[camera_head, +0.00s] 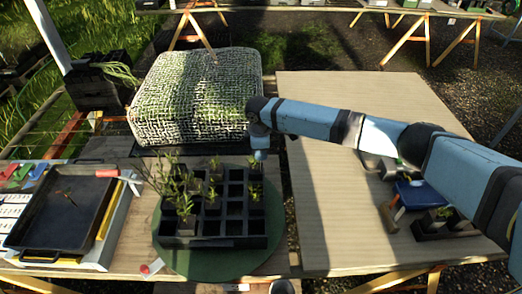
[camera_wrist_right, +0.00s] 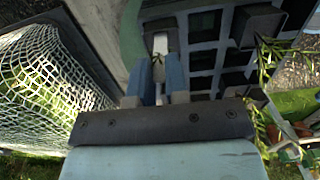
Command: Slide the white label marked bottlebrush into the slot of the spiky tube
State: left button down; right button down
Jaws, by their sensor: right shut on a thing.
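A black tray of square tubes (camera_head: 232,243) stands on a round green mat (camera_head: 175,258). Several tubes hold spiky, narrow-leaved plants (camera_head: 184,203), mostly at the left. One small plant (camera_head: 254,190) is in the right column. My right gripper (camera_head: 259,156) points down at the tray's far right edge. In the right wrist view, my right gripper (camera_wrist_right: 168,72) is shut on a thin white label (camera_wrist_right: 160,44), in front of a tube at the tray's edge. Its writing cannot be read. I cannot tell whether the label touches a slot. My left gripper is out of view.
A netted block (camera_head: 195,95) stands behind the tray. A dark pan (camera_head: 62,210) and coloured labels (camera_head: 20,172) are at left. A red and white piece (camera_head: 151,267) lies in front. The right board (camera_head: 330,215) is mostly clear, with small pots (camera_head: 437,220) at its right.

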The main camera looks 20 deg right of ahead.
jog(key=shift+f, duration=0.2)
dwell(0.3)
jog(key=c, duration=1.1)
grip_release()
jog(key=shift+o, duration=0.2)
notch_tip(320, 180, up, 14)
jog(key=b, duration=0.1)
jog(key=shift+a, duration=0.3)
jog(key=shift+f, duration=0.2)
